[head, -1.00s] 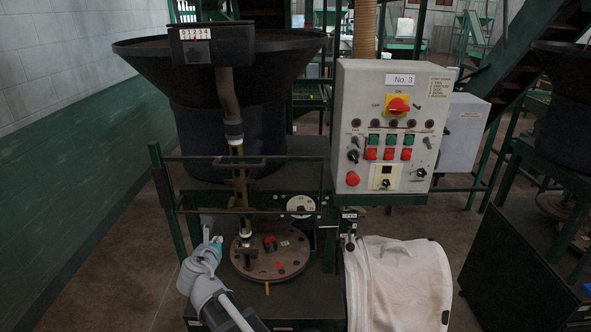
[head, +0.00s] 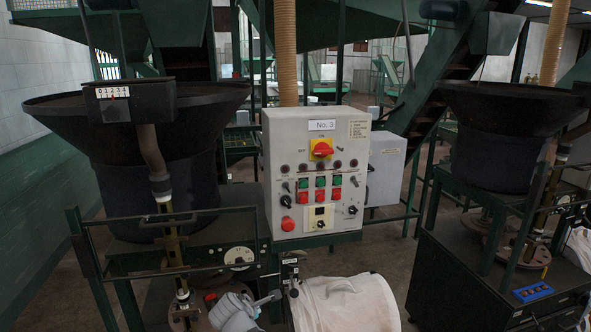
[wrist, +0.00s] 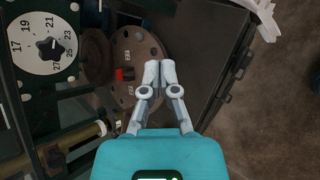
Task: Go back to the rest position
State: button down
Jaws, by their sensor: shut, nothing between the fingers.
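My gripper (wrist: 157,72) shows in the wrist view with its grey fingers together and nothing between them. It hangs over a round brown plate (wrist: 122,48) with a small red part (wrist: 124,74) on it, and looks clear of it. In the head view my arm's grey links show at the bottom, left of the white bag; the fingertips cannot be made out there.
A control panel marked No. 3 (head: 316,180) stands at the centre. A white bulk bag (head: 345,303) hangs below it. Dark hoppers stand at left (head: 130,110) and right (head: 505,130). A numbered dial (wrist: 42,42) is near my gripper. Floor (wrist: 275,125) shows at the right.

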jog(key=s+d+f+m+g, duration=0.2)
jog(key=s+d+m+g, duration=0.1)
jog(key=d+m, duration=0.4)
jog(key=s+d+f+m+g+y, duration=0.1)
jog(key=s+d+f+m+g, duration=0.1)
jog(key=d+m, duration=0.6)
jog(key=s+d+f+m+g+y, duration=0.1)
jog(key=s+d+m+g, duration=0.3)
jog(key=d, duration=0.9)
jog(key=s+m, duration=0.2)
jog(key=m, duration=0.1)
jog(key=shift+s+d+f+m, duration=0.15)
jog(key=shift+s+f+m, duration=0.1)
jog(key=shift+f+m, duration=0.15)
